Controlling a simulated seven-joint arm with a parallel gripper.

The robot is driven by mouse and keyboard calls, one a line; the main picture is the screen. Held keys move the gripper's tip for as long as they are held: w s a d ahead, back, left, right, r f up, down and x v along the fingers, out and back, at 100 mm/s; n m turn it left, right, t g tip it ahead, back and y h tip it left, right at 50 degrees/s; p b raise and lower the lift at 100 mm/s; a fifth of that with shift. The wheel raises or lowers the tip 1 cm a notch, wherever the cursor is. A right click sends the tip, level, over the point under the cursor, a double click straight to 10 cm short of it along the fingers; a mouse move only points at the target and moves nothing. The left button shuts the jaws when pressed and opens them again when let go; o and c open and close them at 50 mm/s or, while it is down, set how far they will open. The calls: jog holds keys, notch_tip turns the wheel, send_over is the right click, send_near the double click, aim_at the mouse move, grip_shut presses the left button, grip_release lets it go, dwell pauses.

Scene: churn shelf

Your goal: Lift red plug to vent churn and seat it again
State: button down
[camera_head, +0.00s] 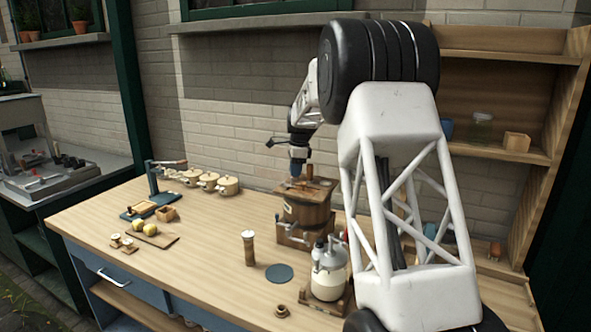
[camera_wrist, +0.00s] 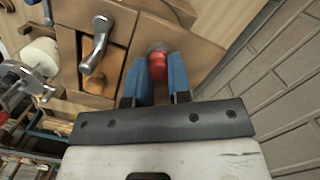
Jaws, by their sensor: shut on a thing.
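The wooden churn (camera_head: 306,212) stands on the workbench near the wall, right of centre in the head view. Its wooden top (camera_wrist: 120,30) fills the upper part of the wrist view, with a metal handle (camera_wrist: 97,45) on it. My gripper (camera_head: 297,168) is over the churn top, pointing down. In the wrist view its two blue fingers (camera_wrist: 157,68) are shut on the red plug (camera_wrist: 158,62), which has a grey end. The plug is at the edge of the churn top; whether it sits in its hole or is raised is hard to tell.
A glass jar with a metal top (camera_head: 328,275) stands in front of the churn. A wooden cylinder (camera_head: 249,248) and a dark round mat (camera_head: 279,273) are nearby. Several lidded pots (camera_head: 228,186) line the back left. The brick wall (camera_head: 230,110) is close behind.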

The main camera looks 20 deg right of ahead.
jog(key=shift+r, duration=0.1)
dwell(0.5)
jog(key=c, duration=1)
grip_release()
jog(key=c, duration=0.4)
jog(key=shift+o, duration=0.2)
jog(key=shift+r, duration=0.2)
jog(key=shift+s+d+r, duration=0.1)
jog(key=shift+d+r, duration=0.1)
jog(key=shift+r, duration=1.5)
jog(key=shift+d+r, duration=0.2)
jog(key=shift+r, duration=1.45)
